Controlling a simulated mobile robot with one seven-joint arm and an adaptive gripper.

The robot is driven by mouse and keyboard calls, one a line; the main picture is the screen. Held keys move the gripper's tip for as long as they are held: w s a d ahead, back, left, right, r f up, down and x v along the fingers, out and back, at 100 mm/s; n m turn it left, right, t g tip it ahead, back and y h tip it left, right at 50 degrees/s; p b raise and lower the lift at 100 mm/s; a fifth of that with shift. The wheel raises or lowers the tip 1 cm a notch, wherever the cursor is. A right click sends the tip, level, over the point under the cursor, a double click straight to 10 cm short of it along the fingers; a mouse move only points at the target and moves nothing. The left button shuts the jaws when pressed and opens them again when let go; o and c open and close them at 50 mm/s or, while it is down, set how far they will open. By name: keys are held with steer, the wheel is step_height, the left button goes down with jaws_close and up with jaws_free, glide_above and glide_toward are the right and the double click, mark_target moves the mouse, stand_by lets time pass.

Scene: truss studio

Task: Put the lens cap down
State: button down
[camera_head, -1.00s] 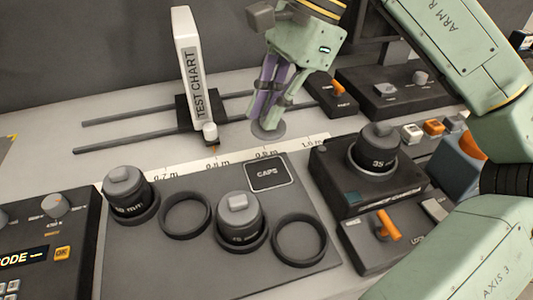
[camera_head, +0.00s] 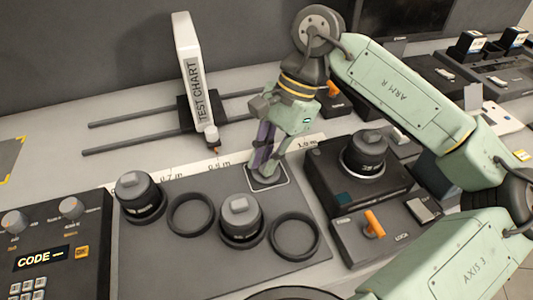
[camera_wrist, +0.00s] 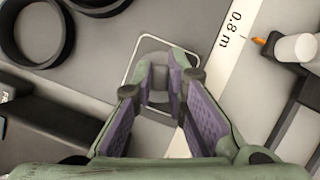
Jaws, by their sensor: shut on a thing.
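My gripper (camera_head: 262,164) points down over the white-outlined CAPS square (camera_head: 284,181) on the dark mat and is shut on the grey lens cap (camera_head: 266,179). The cap is at or just above the square; I cannot tell whether it touches. In the wrist view the cap (camera_wrist: 158,86) shows between the fingertips (camera_wrist: 160,88), with part of the white outline (camera_wrist: 140,48) around it. The CAPS lettering is hidden by the cap and fingers.
On the mat stand two capped lenses (camera_head: 139,196) (camera_head: 241,221) and two black rings (camera_head: 190,214) (camera_head: 295,236). A camera body with a lens (camera_head: 363,155) stands close right of the square. The test chart (camera_head: 194,85) and its rails are behind; a keypad console (camera_head: 50,240) is left.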

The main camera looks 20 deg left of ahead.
steer(key=shift+f+b, duration=0.2)
steer(key=shift+b, duration=0.1)
steer(key=c, duration=1.6)
jaws_free()
steer(key=shift+r, duration=0.1)
steer(key=b+v, duration=0.2)
steer(key=v, duration=1)
steer(key=shift+s+d, duration=0.1)
